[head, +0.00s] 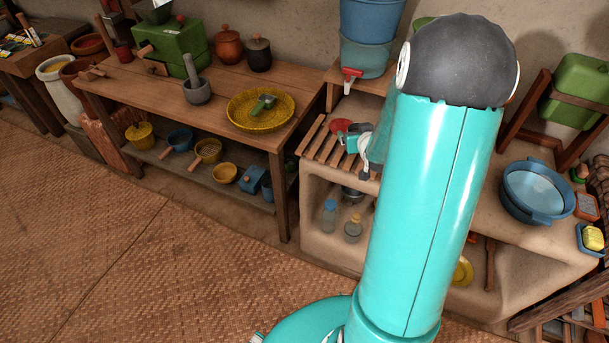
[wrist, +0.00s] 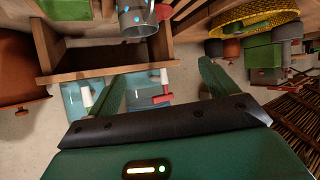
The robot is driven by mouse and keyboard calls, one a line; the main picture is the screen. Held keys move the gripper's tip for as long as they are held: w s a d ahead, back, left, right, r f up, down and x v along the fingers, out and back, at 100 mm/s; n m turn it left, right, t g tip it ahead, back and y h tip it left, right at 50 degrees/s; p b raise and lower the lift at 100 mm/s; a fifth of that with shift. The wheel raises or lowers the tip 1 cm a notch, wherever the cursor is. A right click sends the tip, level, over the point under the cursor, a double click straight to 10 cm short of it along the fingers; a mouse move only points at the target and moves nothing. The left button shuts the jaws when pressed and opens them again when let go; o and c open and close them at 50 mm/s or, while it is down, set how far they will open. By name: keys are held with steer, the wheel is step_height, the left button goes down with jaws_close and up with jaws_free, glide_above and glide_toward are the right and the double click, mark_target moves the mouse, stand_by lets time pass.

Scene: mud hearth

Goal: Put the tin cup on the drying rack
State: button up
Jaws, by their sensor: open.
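A shiny grey-blue cup (wrist: 138,20), which looks like the tin cup, shows at the top of the wrist view beyond a wooden shelf board. It lies outside my fingers, and its material is hard to tell. The slatted wooden drying rack (head: 314,141) sits on the left end of the clay counter in the head view. My gripper (wrist: 163,70) is open and empty, with its two green fingers spread wide. In the head view my turquoise arm hides much of the area right of the rack, and I cannot make out the cup there.
A blue water container (head: 366,45) with a red tap stands above the rack. A table (head: 130,88) at left holds a yellow woven tray (head: 242,118), a mortar and pots. A blue basin (head: 537,190) stands on the counter's right. The matted floor at left is clear.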

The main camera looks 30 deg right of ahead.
steer(key=s+a+r+n+g+y, duration=0.1)
steer(key=s+a+r+g+y, duration=0.35)
steer(key=a+r, duration=1.15)
steer(key=s+a+r+n+g, duration=0.1)
steer(key=s+a+r+n, duration=0.1)
steer(key=s+a, duration=1.2)
steer(key=s+r, duration=0.1)
steer(key=s, duration=0.2)
steer(key=shift+s, duration=0.25)
steer(key=shift+r+g, duration=0.1)
steer(key=shift+g, duration=0.15)
